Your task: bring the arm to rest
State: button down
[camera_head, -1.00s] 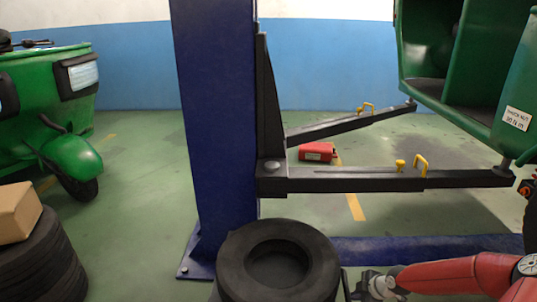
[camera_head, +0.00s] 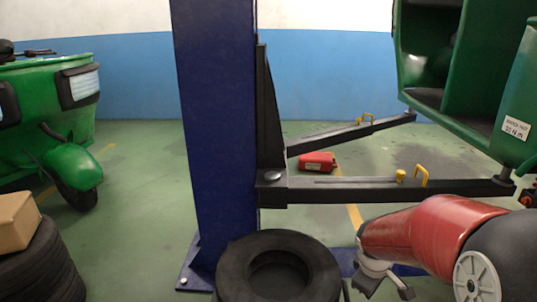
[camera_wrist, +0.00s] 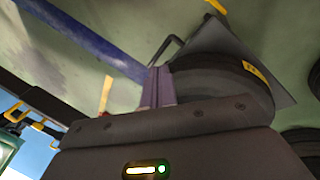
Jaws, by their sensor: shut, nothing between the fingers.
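My arm comes in from the lower right of the head view, with a red link (camera_head: 430,236) above a grey wrist part beside the black tyre stack (camera_head: 235,270). The fingers of my gripper cannot be made out clearly there. In the wrist view my gripper (camera_wrist: 157,87) shows its two purple-grey fingers together, with nothing held between them. A black tyre (camera_wrist: 215,85) shows just behind and to the right of them; I cannot tell whether they touch it.
A blue lift post (camera_head: 215,140) stands left of centre, with black lift arms (camera_head: 335,190) reaching right under a green vehicle (camera_head: 512,85). A red box (camera_head: 317,161) lies on the floor. At left are another green vehicle (camera_head: 50,120) and a cardboard box (camera_head: 18,222) on tyres.

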jog(key=s+a+r+m+t+y, duration=0.1)
jog(key=s+a+r+m, duration=0.3)
jog(key=s+r, duration=0.2)
jog(key=s+a+r+m+t+y, duration=0.1)
jog(key=s+a+r+m, duration=0.3)
jog(key=s+r, duration=0.3)
jog(key=s+a, duration=0.1)
jog(key=s, duration=0.3)
jog(key=shift+a+t+y, duration=0.25)
jog(key=shift+t+y, duration=0.05)
jog(key=shift+t, duration=0.1)
